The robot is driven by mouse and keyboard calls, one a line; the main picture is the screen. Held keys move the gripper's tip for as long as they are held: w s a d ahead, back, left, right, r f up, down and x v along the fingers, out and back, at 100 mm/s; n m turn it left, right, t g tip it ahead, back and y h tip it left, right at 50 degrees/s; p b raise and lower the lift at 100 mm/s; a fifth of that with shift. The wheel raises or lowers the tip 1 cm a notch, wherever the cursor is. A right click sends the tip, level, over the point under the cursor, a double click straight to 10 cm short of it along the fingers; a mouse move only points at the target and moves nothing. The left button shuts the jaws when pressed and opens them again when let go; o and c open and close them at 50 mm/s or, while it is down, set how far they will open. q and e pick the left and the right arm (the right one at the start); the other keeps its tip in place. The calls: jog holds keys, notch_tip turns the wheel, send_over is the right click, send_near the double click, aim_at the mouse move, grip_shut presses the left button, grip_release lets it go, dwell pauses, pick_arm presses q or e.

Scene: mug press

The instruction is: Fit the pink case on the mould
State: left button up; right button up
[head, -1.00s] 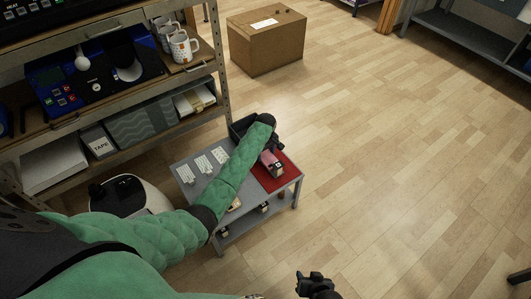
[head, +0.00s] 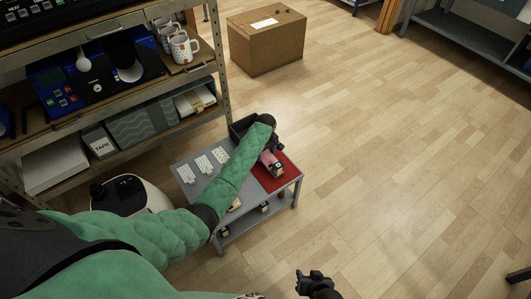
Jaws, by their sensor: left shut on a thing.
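The pink case (head: 266,158) is at the red mat (head: 288,180) on the small grey table. My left gripper (head: 275,147) is shut on it from above, at its far end. A small tan and dark block (head: 277,170), which may be the mould, shows at the near end of the case. The case and block look close together, but I cannot tell whether the case is around the block or only beside it. My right gripper (head: 310,279) is low in the picture, over the floor, empty and apparently open.
The grey table (head: 205,186) holds several white cards (head: 203,165) on its left part. A dark bin (head: 240,127) is at its back edge, beside my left forearm. Shelves with mugs (head: 183,45) stand to the left. The floor to the right is clear.

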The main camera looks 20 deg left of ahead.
pick_arm(q)
jog(key=shift+f, duration=0.6)
dwell(0.5)
jog(key=o, duration=0.7)
